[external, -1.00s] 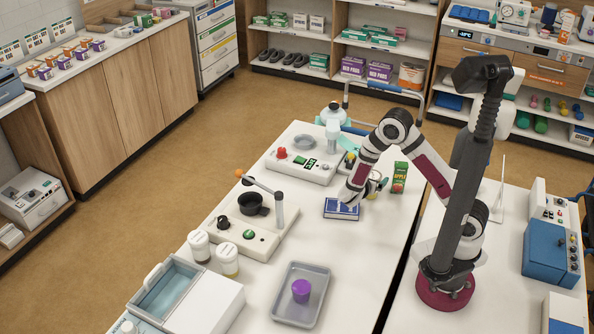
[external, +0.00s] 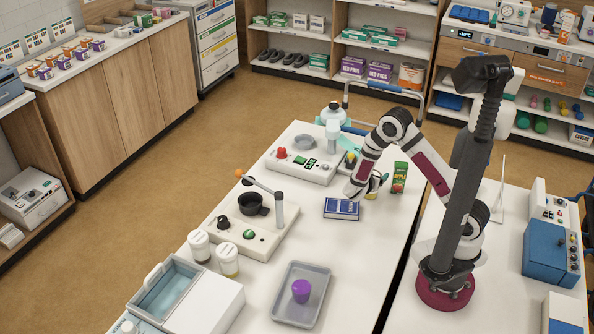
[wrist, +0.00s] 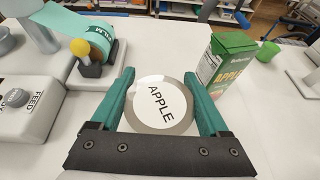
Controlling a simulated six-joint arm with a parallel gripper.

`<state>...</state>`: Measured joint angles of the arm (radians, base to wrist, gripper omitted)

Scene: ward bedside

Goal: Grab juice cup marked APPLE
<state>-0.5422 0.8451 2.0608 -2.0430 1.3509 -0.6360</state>
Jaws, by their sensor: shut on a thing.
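The juice cup marked APPLE (wrist: 160,103) is in the middle of the wrist view, its round white lid with black lettering facing the camera. My gripper (wrist: 163,90) has its two green fingers on either side of the cup and is shut on it. In the external view my gripper (external: 358,188) is low over the white table, behind the blue book, and the cup (external: 373,190) is partly hidden by it. Whether the cup touches the table is hard to tell.
A green APPLE juice carton (wrist: 230,65) stands close to the right finger; it also shows in the external view (external: 399,178). A blue book (external: 341,209) lies in front. A machine with a yellow-knobbed lever (wrist: 80,48) is at left. A grey tray (external: 318,272) holds a purple cup.

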